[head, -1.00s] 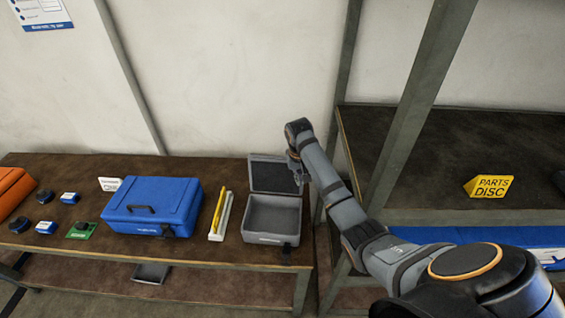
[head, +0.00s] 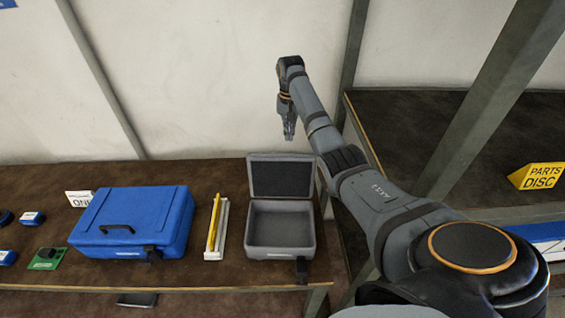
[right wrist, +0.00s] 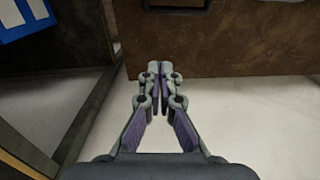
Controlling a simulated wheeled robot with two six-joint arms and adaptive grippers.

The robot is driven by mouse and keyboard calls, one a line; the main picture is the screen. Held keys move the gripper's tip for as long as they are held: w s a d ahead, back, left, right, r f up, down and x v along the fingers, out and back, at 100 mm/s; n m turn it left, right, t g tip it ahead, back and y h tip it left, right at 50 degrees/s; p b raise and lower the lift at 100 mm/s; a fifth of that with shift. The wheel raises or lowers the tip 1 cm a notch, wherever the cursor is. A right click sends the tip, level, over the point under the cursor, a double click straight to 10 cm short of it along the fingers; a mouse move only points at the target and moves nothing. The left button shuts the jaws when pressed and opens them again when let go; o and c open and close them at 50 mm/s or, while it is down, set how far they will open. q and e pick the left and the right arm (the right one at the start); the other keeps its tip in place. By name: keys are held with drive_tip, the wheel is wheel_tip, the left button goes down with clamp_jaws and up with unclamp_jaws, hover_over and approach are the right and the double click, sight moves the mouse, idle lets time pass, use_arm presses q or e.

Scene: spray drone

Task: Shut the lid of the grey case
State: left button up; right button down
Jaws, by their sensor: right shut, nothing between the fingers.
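The grey case (head: 280,251) sits open near the right end of the bench, empty. Its lid (head: 254,178) stands up at the back, its dark inner face towards me. A dark latch (head: 302,269) hangs at the case's front right. My right gripper (head: 290,136) points down above the lid's top edge, apart from it in the picture. It is shut and empty; its closed fingertips also show in the right wrist view (right wrist: 160,68). In that view a dark edge (right wrist: 178,8) at the top is cut off; I cannot tell surely what it is. My left gripper is out of view.
A slim tray with a yellow stick (head: 216,228) lies just left of the case, and a blue case (head: 135,222) beyond it. A metal rack post (head: 352,62) and a shelf (head: 412,130) with a yellow sign (head: 537,177) stand to the right.

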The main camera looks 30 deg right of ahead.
wheel_tip(320, 180, down, 10)
drive_tip(key=p, duration=0.2)
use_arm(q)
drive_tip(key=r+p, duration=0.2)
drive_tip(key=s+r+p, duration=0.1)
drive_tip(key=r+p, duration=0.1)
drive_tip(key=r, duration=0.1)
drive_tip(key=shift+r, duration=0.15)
use_arm(e)
drive_tip(key=shift+s+a+r, duration=0.15)
drive_tip(key=shift+s+a, duration=0.45)
drive_tip(key=shift+s+a+r, duration=0.15)
drive_tip(key=shift+s+a, duration=0.45)
drive_tip(key=shift+w, duration=0.1)
